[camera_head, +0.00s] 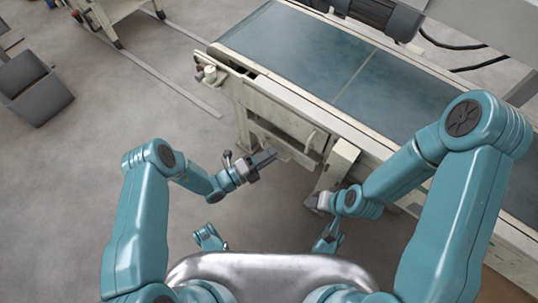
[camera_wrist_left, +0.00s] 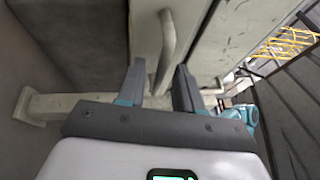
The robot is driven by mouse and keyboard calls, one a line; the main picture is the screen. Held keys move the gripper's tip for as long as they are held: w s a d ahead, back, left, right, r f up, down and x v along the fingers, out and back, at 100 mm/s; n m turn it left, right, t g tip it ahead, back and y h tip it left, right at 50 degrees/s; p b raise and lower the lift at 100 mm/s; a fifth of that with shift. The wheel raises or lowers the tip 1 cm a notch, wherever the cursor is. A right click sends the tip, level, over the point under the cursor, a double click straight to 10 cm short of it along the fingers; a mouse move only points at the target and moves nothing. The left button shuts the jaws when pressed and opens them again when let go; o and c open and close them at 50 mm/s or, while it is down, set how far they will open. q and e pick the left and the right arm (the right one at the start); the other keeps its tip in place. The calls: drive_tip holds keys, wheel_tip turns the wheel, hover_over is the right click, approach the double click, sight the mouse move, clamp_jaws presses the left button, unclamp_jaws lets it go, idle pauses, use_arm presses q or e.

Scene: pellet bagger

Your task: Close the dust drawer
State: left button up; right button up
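The dust drawer (camera_head: 286,127) is a pale panel under the near side of the conveyor in the head view. Its bar handle (camera_head: 311,141) is at the panel's right end. How far the drawer stands out is hard to tell. My left gripper (camera_head: 268,157) is just in front of the drawer, pointing toward it. In the left wrist view, the drawer front (camera_wrist_left: 190,25) and handle (camera_wrist_left: 166,45) lie ahead of my left gripper (camera_wrist_left: 158,85), whose two fingers are apart with nothing between them. My right gripper (camera_head: 319,202) is low by the machine's leg; its fingers are unclear.
The conveyor belt (camera_head: 330,62) runs across the top right above the drawer. A pale machine leg (camera_head: 336,166) stands right of the handle. A grey bin (camera_head: 33,87) lies far left. The floor on the left is largely clear.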

use_arm(q)
clamp_jaws()
idle(1.3)
